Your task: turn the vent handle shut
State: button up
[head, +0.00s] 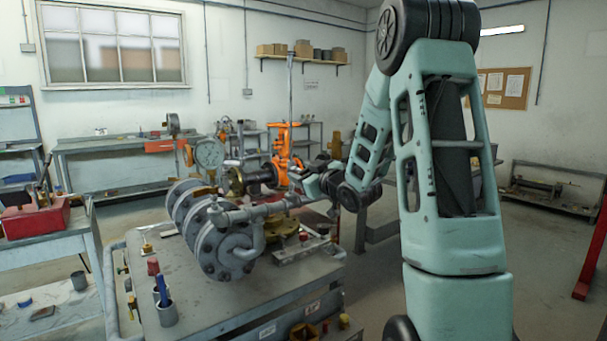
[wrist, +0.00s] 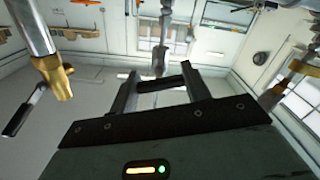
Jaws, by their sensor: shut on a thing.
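My gripper (head: 303,179) is at the right side of the valve and pipe assembly (head: 226,243) on the steel bench. In the wrist view my gripper's two fingers (wrist: 160,85) stand apart, with a dark bar (wrist: 162,83) spanning between them; I take this bar to be the vent handle. The fingers are shut on it. A grey steel stem (wrist: 160,60) shows just beyond the bar. In the head view the handle is too small and too covered by my gripper to make out.
In the wrist view a pipe with a brass fitting (wrist: 57,80) and a black lever (wrist: 25,110) is close at left. A pressure gauge (head: 210,153) and flanges stand left of my gripper. Floor at the right is partly clear.

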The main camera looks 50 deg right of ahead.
jog(key=shift+o, duration=0.2)
jog(key=shift+m, duration=1.9)
jog(key=o, duration=1)
jog(key=shift+c, duration=0.2)
jog(key=b+v, duration=0.9)
jog(key=v, duration=0.8)
jog(key=shift+s, duration=0.25)
